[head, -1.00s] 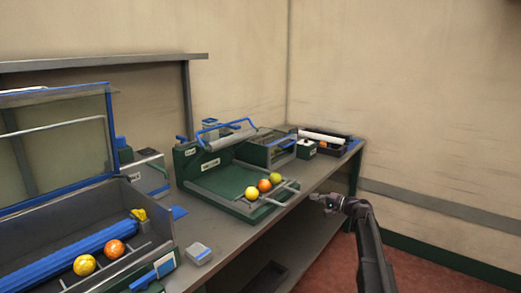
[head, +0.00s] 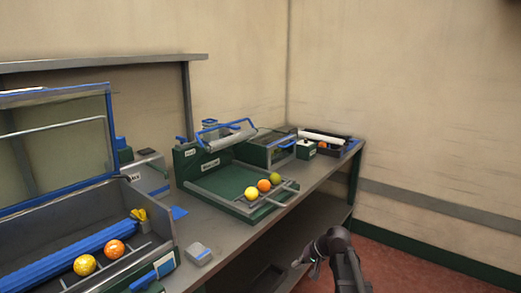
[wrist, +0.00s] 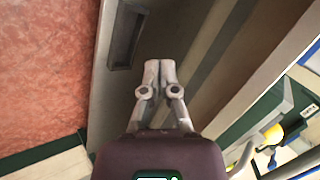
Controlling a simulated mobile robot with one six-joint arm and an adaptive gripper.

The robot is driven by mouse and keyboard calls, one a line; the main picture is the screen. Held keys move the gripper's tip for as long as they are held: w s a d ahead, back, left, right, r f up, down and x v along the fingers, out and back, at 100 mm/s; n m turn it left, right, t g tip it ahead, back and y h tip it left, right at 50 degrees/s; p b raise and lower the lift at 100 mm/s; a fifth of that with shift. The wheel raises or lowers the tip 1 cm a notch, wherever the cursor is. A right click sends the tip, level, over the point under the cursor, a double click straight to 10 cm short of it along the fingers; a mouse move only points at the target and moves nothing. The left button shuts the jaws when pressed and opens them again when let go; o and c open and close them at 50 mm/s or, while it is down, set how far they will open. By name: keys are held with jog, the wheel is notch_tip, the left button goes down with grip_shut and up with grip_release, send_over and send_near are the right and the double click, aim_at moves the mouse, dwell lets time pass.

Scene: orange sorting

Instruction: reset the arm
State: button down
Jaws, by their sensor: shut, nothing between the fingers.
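My gripper (head: 313,266) hangs in front of the bench's front edge, low at the right of the bench in the head view. In the wrist view my gripper (wrist: 152,65) has its two fingertips together with nothing between them. It is over the floor and lower shelf side of the bench, apart from all objects. My arm's wrist and forearm rise from the bottom edge of the head view.
The bench (head: 226,245) runs along the wall. A green tray (head: 222,178) holds several fruits at its front rail. A left machine (head: 150,258) holds an orange and a yellow fruit. Red floor (head: 400,270) is clear at right.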

jog(key=s+d+f+n+g+h, duration=0.15)
jog(key=s+h, duration=0.25)
jog(key=s, duration=0.4)
jog(key=s+d+f+g+h, duration=0.1)
jog(key=s+d+f+h, duration=0.2)
jog(key=s, duration=0.6)
notch_tip(320, 180, up, 21)
jog(key=p, duration=2)
jog(key=shift+p, duration=0.3)
jog(key=shift+a, duration=0.1)
